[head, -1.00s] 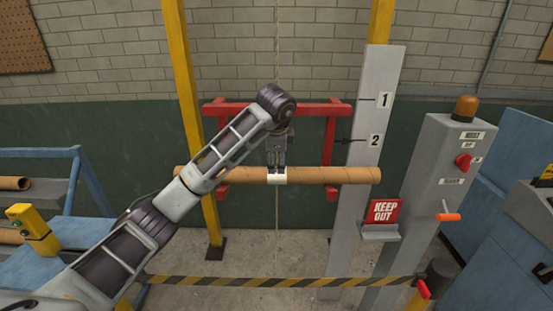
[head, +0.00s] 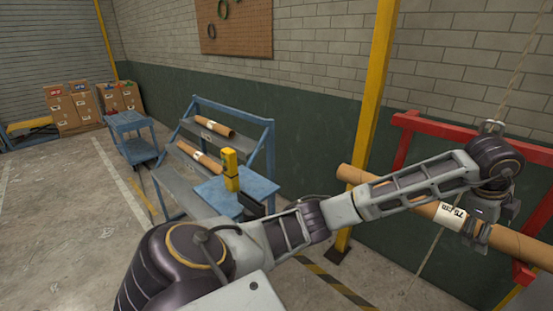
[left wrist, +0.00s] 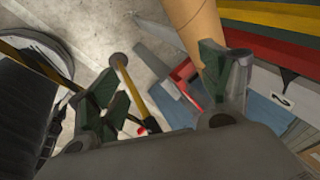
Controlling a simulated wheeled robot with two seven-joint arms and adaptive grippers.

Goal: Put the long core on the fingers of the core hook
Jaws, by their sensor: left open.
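The long core (head: 400,197) is a brown cardboard tube with a white "75 cm" label. It lies across the front of the red core hook (head: 455,130) at the right of the head view. A red hook part shows just below the core near its right end, and the core appears to rest there; the contact is hard to see. My left gripper (head: 475,238) is at the core, just right of the label. Its fingers are spread in the left wrist view (left wrist: 160,100), where the core (left wrist: 192,25) shows beyond the right finger. My right gripper is out of view.
A yellow post (head: 373,95) stands left of the hook. A blue cart (head: 130,122) stands farther back. Floor at the left is clear.

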